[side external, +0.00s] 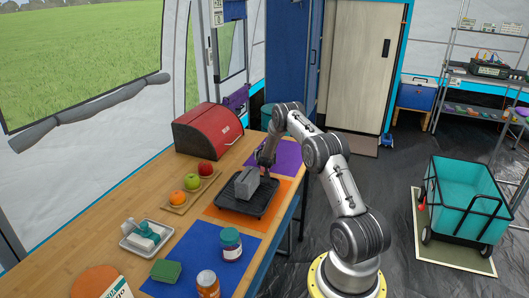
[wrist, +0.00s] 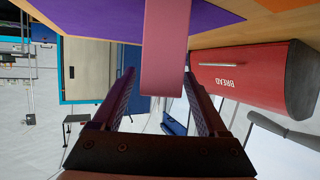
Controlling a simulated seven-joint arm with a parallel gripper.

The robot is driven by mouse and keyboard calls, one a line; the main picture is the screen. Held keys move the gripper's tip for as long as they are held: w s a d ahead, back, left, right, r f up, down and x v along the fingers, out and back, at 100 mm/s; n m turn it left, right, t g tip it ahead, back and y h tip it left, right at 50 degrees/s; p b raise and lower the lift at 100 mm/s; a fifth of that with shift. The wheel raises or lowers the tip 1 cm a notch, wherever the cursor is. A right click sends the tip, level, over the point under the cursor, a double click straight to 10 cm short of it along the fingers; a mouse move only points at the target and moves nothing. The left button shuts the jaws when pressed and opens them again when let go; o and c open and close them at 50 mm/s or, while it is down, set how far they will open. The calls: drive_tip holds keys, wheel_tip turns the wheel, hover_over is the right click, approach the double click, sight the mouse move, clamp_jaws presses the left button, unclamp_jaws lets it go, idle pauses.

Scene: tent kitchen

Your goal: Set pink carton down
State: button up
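The pink carton (wrist: 165,45) is a plain upright block at the top centre of the inverted wrist view, and part of it runs out of the frame. It sits between the two fingertips of my gripper (wrist: 160,74); both tips lie close against its sides, and my gripper looks shut on it. In the side view, my gripper (side external: 266,158) is low over the table by the purple mat (side external: 287,154). I cannot make out the pink carton there. Whether the carton's base touches anything is out of sight.
A black tray (side external: 232,205) with a grey box (side external: 246,183) lies on an orange mat. The red bread box (side external: 208,130) stands behind. Fruit (side external: 192,181) sits on a board at left. A blue mat (side external: 208,252) holds jars at the front. The purple mat has bare room.

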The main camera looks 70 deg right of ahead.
drive_tip(key=shift+r, duration=0.15)
drive_tip(key=shift+a+r, duration=0.15)
drive_tip(key=shift+a, duration=0.05)
drive_tip(key=v, duration=1.1)
drive_tip(key=w+a+r+n+t+y, duration=0.2)
drive_tip(key=w+a+r, duration=0.2)
drive_tip(key=a+r, duration=0.25)
drive_tip(key=w+a+r+n+t+y, duration=0.1)
drive_tip(key=w+a+r+y, duration=0.1)
drive_tip(key=w+a+r, duration=0.4)
drive_tip(key=s+a+r+n+t+y, duration=0.15)
drive_tip(key=a+r, duration=0.25)
drive_tip(key=a, duration=0.5)
drive_tip(key=s+a+r+n+y, duration=0.3)
drive_tip(key=a+r, duration=0.2)
drive_tip(key=a, duration=0.3)
drive_tip(key=s+a+r+n+g+y, duration=0.2)
drive_tip(key=s+a+r+n+y, duration=0.15)
drive_tip(key=s+a, duration=0.9)
drive_tip(key=s+a+n+g, duration=0.1)
drive_tip(key=s+a, duration=0.1)
drive_tip(key=s, duration=0.5)
drive_tip(key=s+a+f+n+g, duration=0.1)
drive_tip(key=s+a, duration=0.2)
drive_tip(key=s, duration=0.5)
drive_tip(key=shift+f+n, duration=0.3)
